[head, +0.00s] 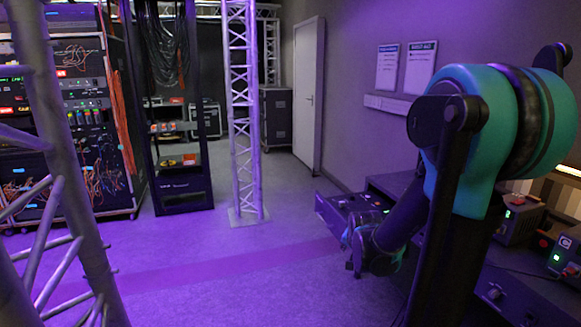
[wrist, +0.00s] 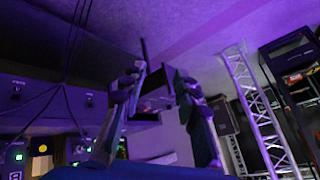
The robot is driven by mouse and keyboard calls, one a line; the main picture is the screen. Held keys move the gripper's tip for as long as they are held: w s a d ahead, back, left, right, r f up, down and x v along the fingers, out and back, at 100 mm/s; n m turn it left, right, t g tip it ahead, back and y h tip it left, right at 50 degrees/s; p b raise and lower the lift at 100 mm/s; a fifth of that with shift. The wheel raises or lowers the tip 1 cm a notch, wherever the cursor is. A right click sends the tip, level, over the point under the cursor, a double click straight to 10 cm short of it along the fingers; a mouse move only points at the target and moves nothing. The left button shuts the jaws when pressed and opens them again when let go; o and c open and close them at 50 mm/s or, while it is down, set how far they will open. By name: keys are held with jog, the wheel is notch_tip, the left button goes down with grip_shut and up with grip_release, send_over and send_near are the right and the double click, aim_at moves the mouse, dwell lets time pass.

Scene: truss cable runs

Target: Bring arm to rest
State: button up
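My arm, teal and black, reaches down from the right side of the head view, bent at the elbow. My gripper (head: 356,258) is at its low end, in front of the dark bench and above the floor. In the wrist view my gripper (wrist: 160,82) shows two fingers standing apart. A dark shape with a thin upright bar (wrist: 143,50) shows between and behind the fingertips. I cannot tell what it is, but no finger is clearly closed on it.
A dark bench with an open drawer (head: 352,206) and lit devices (head: 510,222) runs along the right wall, close to my arm. A truss column (head: 240,110) stands mid-room and another truss (head: 45,150) is near at left. Equipment racks (head: 75,110) stand behind. The middle floor is clear.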

jog(key=s+f+n+g, duration=0.1)
jog(key=s+n, duration=0.2)
jog(key=s, duration=0.7)
jog(key=s+a+f+n+g, duration=0.1)
jog(key=s+n, duration=0.3)
jog(key=s, duration=0.5)
jog(key=shift+s+f+g+y, duration=0.35)
jog(key=shift+f+g, duration=0.25)
jog(key=shift+f, duration=0.1)
dwell(0.6)
